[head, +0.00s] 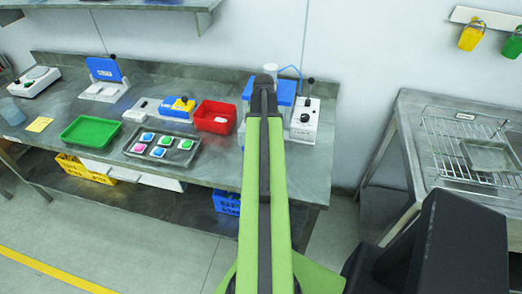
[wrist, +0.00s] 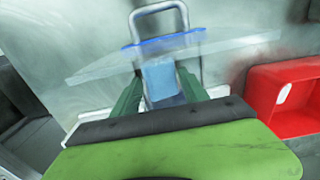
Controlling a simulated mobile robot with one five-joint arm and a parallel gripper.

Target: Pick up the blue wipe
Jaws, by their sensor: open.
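A pale blue rectangular piece (wrist: 160,80) shows in the wrist view between the two green fingers of my gripper (wrist: 159,74). It looks like the blue wipe, but I cannot tell for sure. The gripper is open, with a finger on either side of the piece; I cannot tell whether they touch it. A clear sheet or cover with a blue edge (wrist: 165,43) crosses the view at the fingertips, in front of a grey metal loop handle (wrist: 158,8). In the head view my arm hides the gripper and this spot.
A red bin (wrist: 284,97) is right of my gripper; it also shows in the head view (head: 205,128). A blue-topped device (head: 287,88) stands behind my arm, beside a white knobbed unit (head: 304,128). A tray (head: 130,155) of coloured squares and a green tray (head: 75,138) lie left.

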